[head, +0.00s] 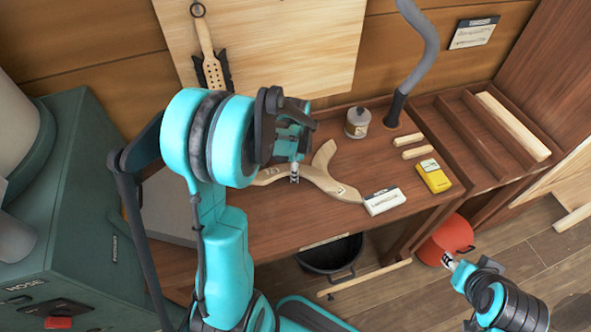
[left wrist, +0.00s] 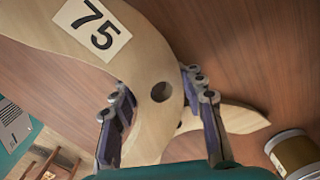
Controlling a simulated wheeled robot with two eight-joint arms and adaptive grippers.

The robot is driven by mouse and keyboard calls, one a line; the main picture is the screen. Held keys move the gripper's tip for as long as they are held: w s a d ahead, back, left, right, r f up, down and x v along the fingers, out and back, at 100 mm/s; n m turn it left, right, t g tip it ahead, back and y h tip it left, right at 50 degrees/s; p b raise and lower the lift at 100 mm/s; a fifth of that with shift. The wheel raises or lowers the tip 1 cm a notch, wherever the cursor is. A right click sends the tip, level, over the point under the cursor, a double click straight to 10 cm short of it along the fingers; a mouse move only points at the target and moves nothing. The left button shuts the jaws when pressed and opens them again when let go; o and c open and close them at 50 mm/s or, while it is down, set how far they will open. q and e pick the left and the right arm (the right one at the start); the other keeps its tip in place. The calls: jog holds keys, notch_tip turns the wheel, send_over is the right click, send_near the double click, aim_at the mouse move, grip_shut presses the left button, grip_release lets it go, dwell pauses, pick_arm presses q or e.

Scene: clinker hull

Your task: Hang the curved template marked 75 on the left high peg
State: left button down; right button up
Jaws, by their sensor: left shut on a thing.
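The curved pale wooden template marked 75 (left wrist: 160,65) fills the middle of the left wrist view, with its number label and a round hole showing. My left gripper (left wrist: 160,108) has a finger on each side of it, around the hole, and is shut on it. In the head view the left gripper (head: 294,165) is over the bench, and the template (head: 268,177) is partly hidden behind my arm. Another curved wooden piece (head: 327,178) with a small label lies beside it. My right gripper (head: 449,262) is low at right; its jaws are too small to read. I cannot make out the left high peg.
A pale board (head: 290,50) on the wall holds a hanging wooden-handled tool (head: 207,45). On the bench (head: 290,222) stand a round tin (head: 357,122), a white box (head: 384,201), a yellow box (head: 434,176) and a grey bent tube (head: 425,50). A green machine (head: 75,220) stands at left.

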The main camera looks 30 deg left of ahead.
pick_arm(q)
jog(key=shift+f+b, duration=0.35)
jog(key=shift+f, duration=0.15)
jog(key=c, duration=1.2)
grip_release()
jog(key=o, duration=0.3)
jog(key=shift+o, duration=0.2)
